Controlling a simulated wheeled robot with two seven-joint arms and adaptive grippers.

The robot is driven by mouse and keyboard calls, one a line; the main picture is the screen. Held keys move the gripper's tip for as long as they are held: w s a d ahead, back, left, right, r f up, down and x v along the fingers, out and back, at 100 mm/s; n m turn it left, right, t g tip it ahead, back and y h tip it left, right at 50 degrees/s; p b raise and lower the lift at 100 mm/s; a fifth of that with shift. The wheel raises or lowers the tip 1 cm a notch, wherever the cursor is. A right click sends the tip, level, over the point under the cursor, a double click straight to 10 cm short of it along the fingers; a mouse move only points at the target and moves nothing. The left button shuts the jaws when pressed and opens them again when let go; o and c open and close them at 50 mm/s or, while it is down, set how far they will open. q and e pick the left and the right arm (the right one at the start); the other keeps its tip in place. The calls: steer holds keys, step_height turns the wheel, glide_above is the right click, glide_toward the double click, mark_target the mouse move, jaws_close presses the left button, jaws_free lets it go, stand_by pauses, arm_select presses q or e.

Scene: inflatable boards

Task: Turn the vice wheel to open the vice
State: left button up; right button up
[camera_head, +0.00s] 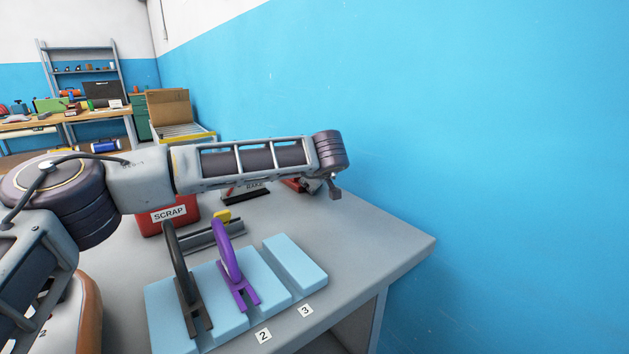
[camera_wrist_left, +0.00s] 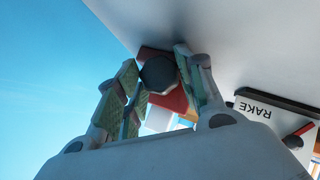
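The vice (camera_head: 295,185) is a red shape on the far part of the bench, mostly hidden behind my left forearm in the head view. In the left wrist view its red body (camera_wrist_left: 172,100) shows past the fingers, with a dark round part (camera_wrist_left: 158,73) in front of it; I cannot tell whether this is the wheel's hub or knob. My left gripper (camera_wrist_left: 156,62) has its green-padded fingers apart on either side of the dark part, with slight gaps visible. In the head view only a small grey piece of the left gripper (camera_head: 335,188) shows. My right gripper is out of view.
A rake holder (camera_head: 258,195) and a red scrap bin (camera_head: 168,217) stand near my left arm. Light-blue blocks (camera_head: 295,262) with black and purple handled tools sit at the bench's front. A blue wall rises behind; the bench's right side (camera_head: 380,240) is bare.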

arm_select(q)
steer(key=o, duration=0.3)
steer(key=shift+o, duration=0.2)
steer(key=shift+v, duration=4.05)
